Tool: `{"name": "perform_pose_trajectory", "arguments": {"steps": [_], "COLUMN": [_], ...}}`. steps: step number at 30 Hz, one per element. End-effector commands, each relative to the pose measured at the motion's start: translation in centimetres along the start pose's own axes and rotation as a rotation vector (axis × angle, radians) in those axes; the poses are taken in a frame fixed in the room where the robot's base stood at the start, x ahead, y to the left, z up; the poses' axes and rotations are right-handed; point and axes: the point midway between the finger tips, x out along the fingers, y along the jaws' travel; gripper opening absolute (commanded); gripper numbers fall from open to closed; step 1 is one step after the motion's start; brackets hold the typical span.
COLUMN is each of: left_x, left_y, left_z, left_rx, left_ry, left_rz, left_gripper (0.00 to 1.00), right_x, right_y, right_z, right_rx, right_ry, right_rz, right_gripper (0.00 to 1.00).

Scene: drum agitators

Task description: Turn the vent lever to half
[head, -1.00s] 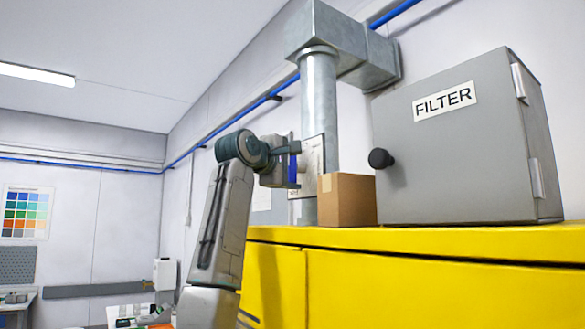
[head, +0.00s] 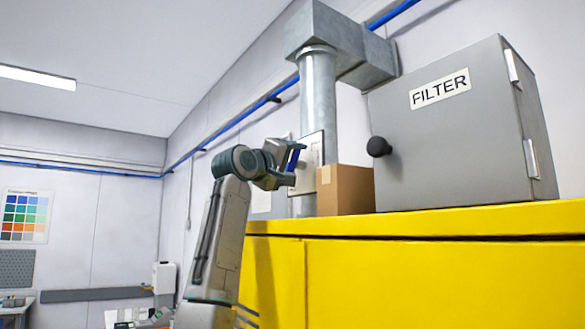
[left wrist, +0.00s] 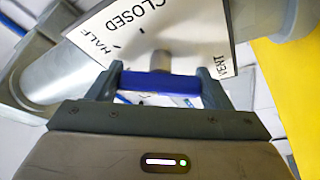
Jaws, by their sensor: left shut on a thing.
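The vent lever has a blue handle (head: 294,158) and sits in front of a white dial plate (head: 309,158) on the grey duct. In the left wrist view the blue handle (left wrist: 160,82) lies between both fingers of my left gripper (left wrist: 160,76), which is shut on it. The plate (left wrist: 187,28) there reads CLOSED, HALF and VENT, with small tick marks. A short metal stub (left wrist: 161,61) meets the handle. In the head view my left gripper (head: 288,166) is tilted with the handle. Which mark the lever points at is not clear. My right gripper is out of view.
A cardboard box (head: 344,190) stands on the yellow housing (head: 420,270), close to the right of the dial plate. A grey FILTER cabinet (head: 440,150) with a black knob stands further right. The vertical duct (head: 318,100) rises behind the plate.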

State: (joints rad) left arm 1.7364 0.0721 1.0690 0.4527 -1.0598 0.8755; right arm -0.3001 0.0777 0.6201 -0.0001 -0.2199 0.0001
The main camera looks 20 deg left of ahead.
Motion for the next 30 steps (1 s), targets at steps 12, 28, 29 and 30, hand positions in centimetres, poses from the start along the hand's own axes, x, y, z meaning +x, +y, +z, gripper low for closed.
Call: {"name": "perform_pose_trajectory", "arguments": {"steps": [12,28,29,30], "left_x": [0.02,-0.01,-0.01,-0.01], "left_y": [-0.09,0.00,0.00,0.00], "left_z": [-0.01,-0.05,-0.05,-0.06], "left_rx": [0.175,0.199,0.199,0.198], "left_ry": [-0.001,0.001,0.001,0.001], "left_rz": [0.072,0.082,0.082,0.082], "left_gripper": [0.50,0.50,0.77,0.84], "right_x": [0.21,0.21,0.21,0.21], "right_y": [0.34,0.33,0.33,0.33], "right_z": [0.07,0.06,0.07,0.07], "right_rx": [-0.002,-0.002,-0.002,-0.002], "right_ry": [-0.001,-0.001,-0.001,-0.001], "right_rz": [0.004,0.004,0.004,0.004], "right_gripper": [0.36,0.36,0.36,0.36]}}
